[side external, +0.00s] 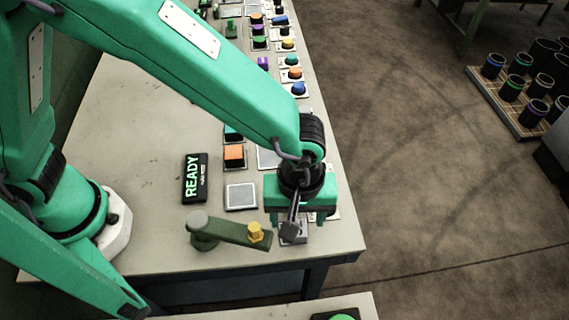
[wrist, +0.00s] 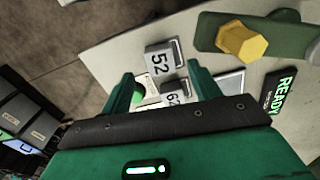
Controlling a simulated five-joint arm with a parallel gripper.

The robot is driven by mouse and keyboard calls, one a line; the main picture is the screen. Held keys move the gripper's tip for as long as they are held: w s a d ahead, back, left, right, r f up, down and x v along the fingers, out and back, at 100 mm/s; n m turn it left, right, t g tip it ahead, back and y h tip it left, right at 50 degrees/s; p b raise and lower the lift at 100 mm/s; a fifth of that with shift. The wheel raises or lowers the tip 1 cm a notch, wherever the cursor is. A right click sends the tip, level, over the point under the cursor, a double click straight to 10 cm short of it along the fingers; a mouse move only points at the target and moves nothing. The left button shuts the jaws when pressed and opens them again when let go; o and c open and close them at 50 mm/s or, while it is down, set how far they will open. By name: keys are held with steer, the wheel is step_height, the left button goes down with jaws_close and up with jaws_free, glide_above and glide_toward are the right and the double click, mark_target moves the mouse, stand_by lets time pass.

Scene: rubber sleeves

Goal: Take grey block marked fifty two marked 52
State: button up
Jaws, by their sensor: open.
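The grey block marked 52 (wrist: 160,61) sits near the table edge in the wrist view, its digits sideways. A second grey block (wrist: 175,97) is nearer the palm; its partly hidden marking looks like 62. My gripper (wrist: 163,76) is open and empty, with one green finger on each side of the blocks' line. In the side view my gripper (side external: 298,218) points down over the near right table corner. A grey block (side external: 293,239) shows partly below it; its marking cannot be read there.
An olive lever arm with a yellow knob (side external: 255,232) stands close left of my gripper. A READY sign (side external: 195,178) and a pale square pad (side external: 241,196) lie behind it. Several coloured buttons line the table (side external: 150,150). Beyond the right edge is floor.

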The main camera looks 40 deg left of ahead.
steer(key=shift+w+a+f, duration=0.1)
steer(key=shift+f, duration=2.2)
steer(key=c, duration=1.1)
